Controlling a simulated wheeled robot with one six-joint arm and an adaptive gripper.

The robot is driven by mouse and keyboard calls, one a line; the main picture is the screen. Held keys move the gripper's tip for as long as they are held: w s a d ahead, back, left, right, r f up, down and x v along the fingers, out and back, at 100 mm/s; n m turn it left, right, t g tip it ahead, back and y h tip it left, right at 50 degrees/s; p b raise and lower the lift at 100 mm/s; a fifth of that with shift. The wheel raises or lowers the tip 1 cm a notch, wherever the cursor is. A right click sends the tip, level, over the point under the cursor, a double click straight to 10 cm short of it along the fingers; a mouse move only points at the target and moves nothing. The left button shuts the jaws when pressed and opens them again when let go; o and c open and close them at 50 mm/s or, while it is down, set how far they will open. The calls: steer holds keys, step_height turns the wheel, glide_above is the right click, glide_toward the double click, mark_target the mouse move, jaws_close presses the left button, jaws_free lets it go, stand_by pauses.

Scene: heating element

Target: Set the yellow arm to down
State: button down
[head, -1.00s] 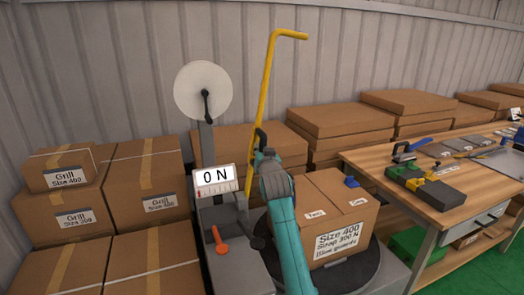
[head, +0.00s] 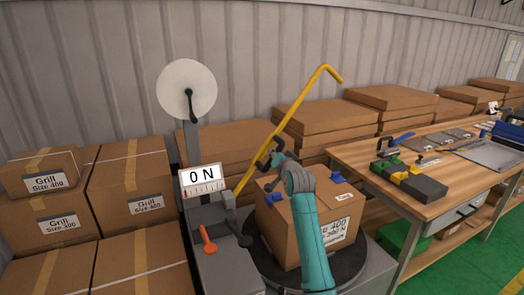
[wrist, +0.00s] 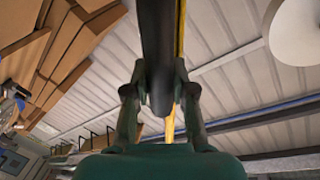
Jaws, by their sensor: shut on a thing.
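The yellow arm (head: 292,111) is a long bent rod on the strapping machine. In the head view it leans to the right, its hooked top end over the stacked boxes and its foot beside the 0 N display. My gripper (head: 270,155) is shut on the yellow arm at its lower middle part. In the wrist view a dark bar fills the middle between my gripper's fingers (wrist: 158,95), and strips of the yellow arm (wrist: 169,126) show beside and below it. The exact contact is hidden there.
The display (head: 201,178) reads 0 N, with an orange lever (head: 208,239) below it. A carton (head: 285,226) stands on the dark turntable beneath my arm. A workbench (head: 348,152) with tools is at the right. Boxes (head: 138,205) are stacked at the left.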

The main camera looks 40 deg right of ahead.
steer(key=s+d+f+m, duration=0.1)
steer(key=d+f+m, duration=0.1)
steer(key=f, duration=0.3)
steer(key=d+f+m+y, duration=0.1)
steer(key=d+f+m, duration=0.2)
steer(key=f, duration=0.3)
steer(key=s+d+f+m+y, duration=0.1)
steer(key=d+f+m, duration=0.2)
steer(key=f, duration=0.3)
steer(key=shift+s+d+f, duration=0.2)
steer(key=shift+s+d, duration=0.15)
steer(key=shift+d, duration=0.2)
steer(key=shift+f+m+y, duration=0.3)
steer(key=shift+f+m, duration=0.1)
steer(key=shift+f, duration=0.5)
steer(key=c, duration=0.9)
jaws_free()
steer(key=shift+c, duration=0.2)
steer(key=shift+r, duration=0.1)
steer(key=v, duration=1.2)
